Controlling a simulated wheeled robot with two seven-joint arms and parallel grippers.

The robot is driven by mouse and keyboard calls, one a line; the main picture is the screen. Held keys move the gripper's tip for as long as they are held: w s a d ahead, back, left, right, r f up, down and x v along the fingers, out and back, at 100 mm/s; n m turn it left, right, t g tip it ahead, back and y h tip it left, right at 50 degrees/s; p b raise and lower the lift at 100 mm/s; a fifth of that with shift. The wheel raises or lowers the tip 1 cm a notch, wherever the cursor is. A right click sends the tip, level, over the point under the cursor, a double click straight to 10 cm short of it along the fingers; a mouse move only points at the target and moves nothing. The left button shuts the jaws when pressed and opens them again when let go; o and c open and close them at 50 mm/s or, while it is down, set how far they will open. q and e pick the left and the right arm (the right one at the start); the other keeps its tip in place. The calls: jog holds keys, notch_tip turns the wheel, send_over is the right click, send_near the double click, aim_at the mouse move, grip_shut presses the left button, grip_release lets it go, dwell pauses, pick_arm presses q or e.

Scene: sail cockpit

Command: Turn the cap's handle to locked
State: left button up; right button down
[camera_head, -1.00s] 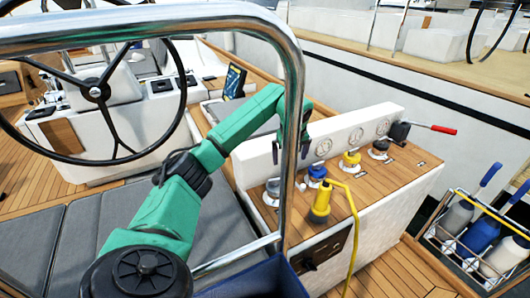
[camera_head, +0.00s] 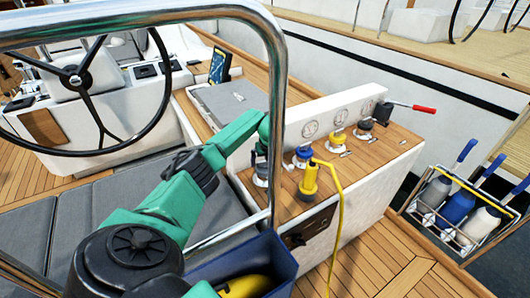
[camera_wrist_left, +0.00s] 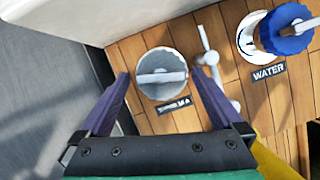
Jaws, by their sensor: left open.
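A grey round cap (camera_wrist_left: 162,88) with a raised bar handle (camera_wrist_left: 161,77) sits on the wooden deck top; the bar lies roughly crosswise in the left wrist view. A small label beside it is too blurred to read surely. The grey cap also shows in the head view (camera_head: 261,180), partly covered by my gripper. My left gripper (camera_wrist_left: 160,73) is open, its two purple fingers on either side of the cap; I cannot tell whether they touch it. A blue cap (camera_wrist_left: 284,30) labelled WATER stands to the right. My right gripper is not in view.
A yellow plug with cable (camera_head: 309,178) stands close right of the grey cap. Yellow (camera_head: 338,142) and dark (camera_head: 364,128) caps lie farther along. A white gauge panel (camera_head: 322,110) rises behind. A steel rail (camera_head: 279,120) crosses in front.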

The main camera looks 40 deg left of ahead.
pick_arm(q)
jog(key=shift+w+a+f, duration=0.1)
jog(key=c, duration=1.3)
jog(key=shift+m, duration=0.3)
jog(key=m+t+h+b, duration=0.1)
jog(key=m+b, duration=0.1)
jog(key=m, duration=0.1)
jog(key=shift+a+f+m, duration=0.1)
jog(key=shift+m, duration=0.2)
jog(key=m+h+b, duration=0.1)
jog(key=m+b, duration=0.1)
jog(key=m+t+h+b, duration=0.1)
jog(key=m+b, duration=0.1)
jog(key=m, duration=0.1)
jog(key=shift+a, duration=0.1)
jog(key=m+h+b, duration=0.2)
jog(key=m, duration=0.2)
jog(key=shift+a+m, duration=0.1)
jog(key=shift+m, duration=0.3)
jog(key=shift+r+m+h+b, duration=0.2)
jog(key=shift+m+h+b, duration=0.65)
jog(key=shift+m, duration=1.05)
